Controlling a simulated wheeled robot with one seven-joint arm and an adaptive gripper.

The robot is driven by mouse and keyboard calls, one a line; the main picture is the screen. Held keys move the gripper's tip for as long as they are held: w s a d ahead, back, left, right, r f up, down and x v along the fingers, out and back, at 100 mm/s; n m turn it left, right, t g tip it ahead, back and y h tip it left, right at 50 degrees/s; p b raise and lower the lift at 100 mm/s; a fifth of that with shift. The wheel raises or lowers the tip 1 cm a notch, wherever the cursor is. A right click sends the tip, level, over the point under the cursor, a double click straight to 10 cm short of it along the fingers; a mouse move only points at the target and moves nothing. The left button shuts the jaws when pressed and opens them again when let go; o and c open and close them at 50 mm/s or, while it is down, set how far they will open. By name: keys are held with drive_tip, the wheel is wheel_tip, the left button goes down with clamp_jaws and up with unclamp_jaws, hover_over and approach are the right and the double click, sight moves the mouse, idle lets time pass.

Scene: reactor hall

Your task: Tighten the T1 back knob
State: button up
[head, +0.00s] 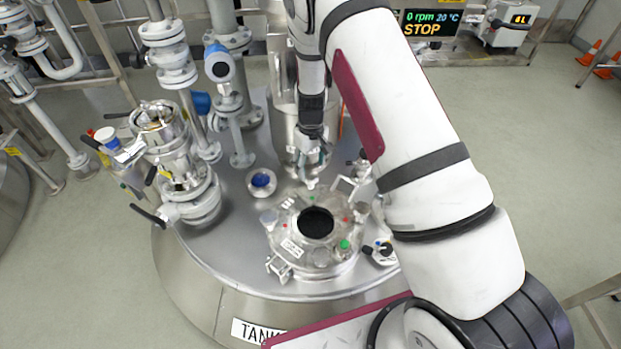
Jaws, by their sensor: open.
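The tank (205,285) is a round steel vessel with a label reading "TANK", its end hidden by my arm. On its top sits a round manway lid (290,250) with a dark open port (316,222) in the middle and small red and green marks. Grey knobs stand at the lid's left (268,219) and right (362,211). My gripper (312,182) points down just behind the lid's back edge, with its jaws open. The back knob is not clearly made out there; my gripper covers that spot, and I cannot tell whether they touch.
A blue-capped round fitting (261,181) sits left of my gripper. A valve assembly (185,165) with black handles rises at the left, with grey pipes behind. A steel cylinder (287,115) stands behind my gripper. A display (431,23) reads "0 rpm 20 °C STOP".

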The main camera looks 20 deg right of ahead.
sight(311, 175)
drive_tip(key=n+b, duration=0.1)
drive_tip(key=n, duration=0.4)
drive_tip(key=shift+n, duration=0.4)
drive_tip(key=n, duration=0.5)
drive_tip(key=shift+n, duration=0.5)
drive_tip(key=shift+f+b, duration=2)
drive_tip(key=shift+f, duration=1.05)
drive_tip(key=shift+c, duration=0.3)
